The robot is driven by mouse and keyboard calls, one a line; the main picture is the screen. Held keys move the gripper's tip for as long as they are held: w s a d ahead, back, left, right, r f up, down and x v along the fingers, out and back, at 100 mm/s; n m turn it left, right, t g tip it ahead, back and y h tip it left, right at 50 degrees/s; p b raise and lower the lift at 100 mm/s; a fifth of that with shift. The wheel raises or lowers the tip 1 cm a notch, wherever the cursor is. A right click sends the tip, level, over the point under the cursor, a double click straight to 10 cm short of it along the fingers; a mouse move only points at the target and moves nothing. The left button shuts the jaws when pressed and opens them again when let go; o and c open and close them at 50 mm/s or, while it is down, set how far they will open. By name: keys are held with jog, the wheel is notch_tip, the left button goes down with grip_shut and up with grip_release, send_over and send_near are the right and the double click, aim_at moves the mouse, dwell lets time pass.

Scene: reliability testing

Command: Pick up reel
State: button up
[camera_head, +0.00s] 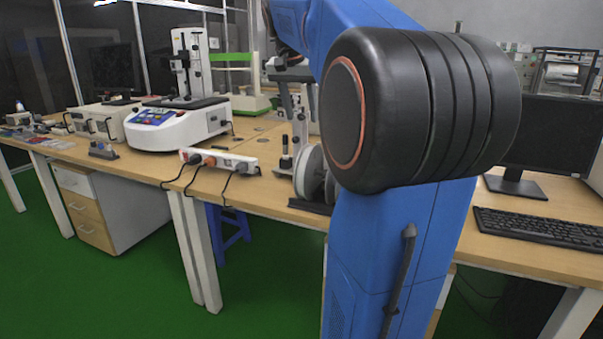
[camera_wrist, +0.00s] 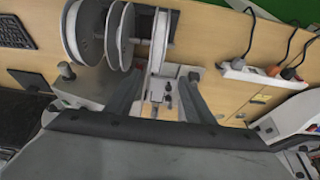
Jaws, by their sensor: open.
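White reels stand upright side by side in a dark holder near the front edge of the bench. In the head view a white reel (camera_head: 309,170) shows just left of my blue arm, which hides part of the group. In the wrist view the white reels (camera_wrist: 85,32) are at the top, left of and around the middle. My gripper (camera_wrist: 160,80) is open and empty, with its two grey fingers apart. The rightmost white disc (camera_wrist: 160,38) appears just beyond the fingertips. In the head view my gripper (camera_head: 298,108) points down above and behind the reels.
A white power strip (camera_head: 220,160) with plugs and hanging cables lies left of the reels. A white tester (camera_head: 177,125) stands farther left. A monitor (camera_head: 560,135) and keyboard (camera_head: 540,232) are at the right. Some bare bench shows between the reels and power strip.

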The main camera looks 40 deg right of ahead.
aim_at(308, 145)
jog(key=x, duration=1.1)
jog(key=shift+d+f, duration=0.3)
jog(key=shift+d, duration=0.05)
jog(key=shift+s+x, duration=0.2)
jog(key=shift+x, duration=1.2)
jog(key=shift+s+x, duration=0.2)
jog(key=shift+x, duration=1.15)
jog(key=shift+f, duration=0.1)
grip_shut()
